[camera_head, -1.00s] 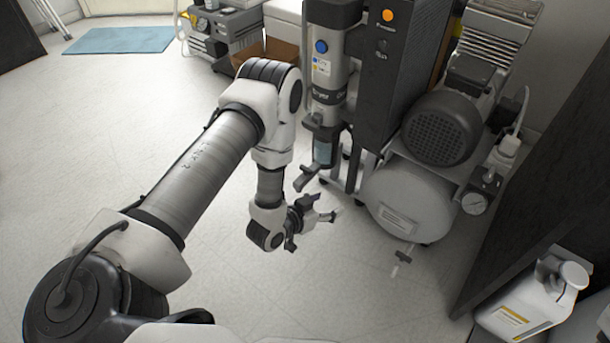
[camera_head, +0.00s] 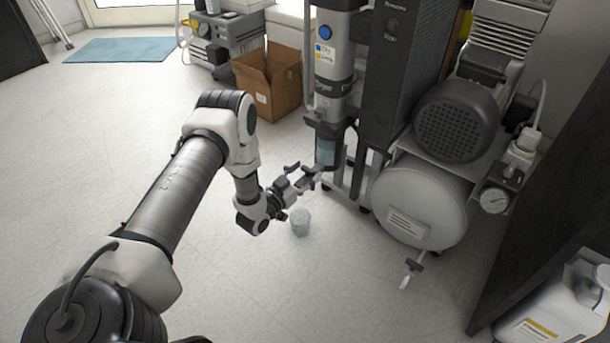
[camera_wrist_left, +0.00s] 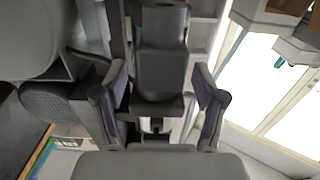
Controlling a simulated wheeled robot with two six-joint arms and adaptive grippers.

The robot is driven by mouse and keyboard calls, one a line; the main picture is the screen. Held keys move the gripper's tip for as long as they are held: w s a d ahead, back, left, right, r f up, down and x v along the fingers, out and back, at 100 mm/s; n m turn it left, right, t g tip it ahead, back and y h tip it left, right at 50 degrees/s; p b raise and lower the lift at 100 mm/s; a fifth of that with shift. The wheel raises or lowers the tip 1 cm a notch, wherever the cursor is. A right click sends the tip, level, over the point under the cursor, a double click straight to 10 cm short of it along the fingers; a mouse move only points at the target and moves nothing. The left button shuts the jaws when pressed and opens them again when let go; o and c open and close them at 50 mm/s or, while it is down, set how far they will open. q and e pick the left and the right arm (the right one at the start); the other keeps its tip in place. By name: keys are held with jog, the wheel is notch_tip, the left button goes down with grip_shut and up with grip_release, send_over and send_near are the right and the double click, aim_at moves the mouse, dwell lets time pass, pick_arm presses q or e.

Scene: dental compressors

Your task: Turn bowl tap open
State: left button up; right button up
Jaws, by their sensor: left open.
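The clear bluish bowl (camera_head: 326,152) hangs under the grey filter column at the front of the dark compressor tower. Its grey tap (camera_head: 313,176) is below it, partly hidden by my left gripper (camera_head: 302,178). That gripper is open at the tap, with its fingers apart. In the left wrist view, the fingers of my left gripper (camera_wrist_left: 160,103) stand on either side of a dark grey part (camera_wrist_left: 162,70), which seems to be the tap. I cannot tell whether either finger touches it. My right gripper is not in view.
A clear cup (camera_head: 300,222) stands on the floor below the gripper. A cardboard box (camera_head: 268,85) stands behind. The floor at left is clear.

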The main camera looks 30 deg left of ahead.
pick_arm(q)
jog(key=shift+c, duration=0.4)
jog(key=c, duration=1.1)
jog(key=shift+o, duration=0.2)
